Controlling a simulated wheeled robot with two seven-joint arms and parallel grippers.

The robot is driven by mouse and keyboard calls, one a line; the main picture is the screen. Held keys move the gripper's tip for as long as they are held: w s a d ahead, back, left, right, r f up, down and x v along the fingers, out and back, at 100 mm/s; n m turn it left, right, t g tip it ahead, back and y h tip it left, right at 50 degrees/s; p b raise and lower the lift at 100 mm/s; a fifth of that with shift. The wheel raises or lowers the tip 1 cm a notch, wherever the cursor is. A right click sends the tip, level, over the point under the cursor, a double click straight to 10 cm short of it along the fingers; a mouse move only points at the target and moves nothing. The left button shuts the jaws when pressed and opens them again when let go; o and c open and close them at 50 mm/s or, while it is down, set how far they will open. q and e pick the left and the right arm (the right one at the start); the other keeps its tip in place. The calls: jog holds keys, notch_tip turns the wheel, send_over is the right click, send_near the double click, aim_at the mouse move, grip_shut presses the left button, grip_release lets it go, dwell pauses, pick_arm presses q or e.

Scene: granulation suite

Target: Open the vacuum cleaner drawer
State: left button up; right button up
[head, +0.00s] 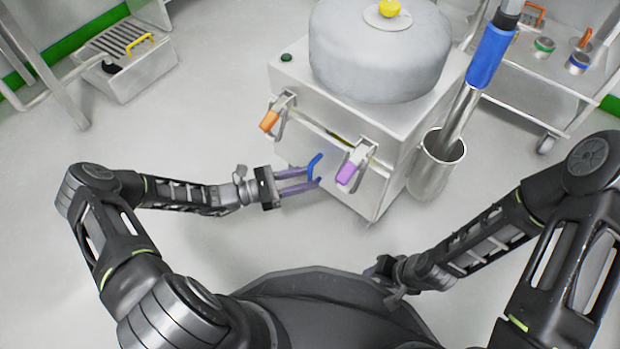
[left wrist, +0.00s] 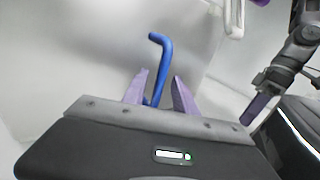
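The vacuum cleaner (head: 405,125) is a white box with a grey round top. Its drawer front (head: 345,198) carries a blue bar handle (head: 315,165), also visible in the left wrist view (left wrist: 162,62). My left gripper (head: 312,183) is at this handle. Its purple fingers (left wrist: 160,85) are spread, with the handle between them and a gap towards the right finger. Whether a finger touches the handle is unclear. The drawer looks shut, partly hidden by the gripper. My right gripper (head: 383,268) is low beside my base, its fingers mostly hidden; one purple finger shows in the left wrist view (left wrist: 258,108).
An orange-tipped latch (head: 270,121) and a purple-tipped latch (head: 348,173) sit on the cleaner's front above the drawer. A metal cup (head: 436,170) with a blue-gripped wand (head: 490,55) stands at its right. A trolley (head: 535,85) is at right.

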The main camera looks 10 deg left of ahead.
pick_arm(q)
jog(key=shift+w+d, duration=0.35)
jog(key=shift+d, duration=0.3)
grip_shut()
dwell(1.0)
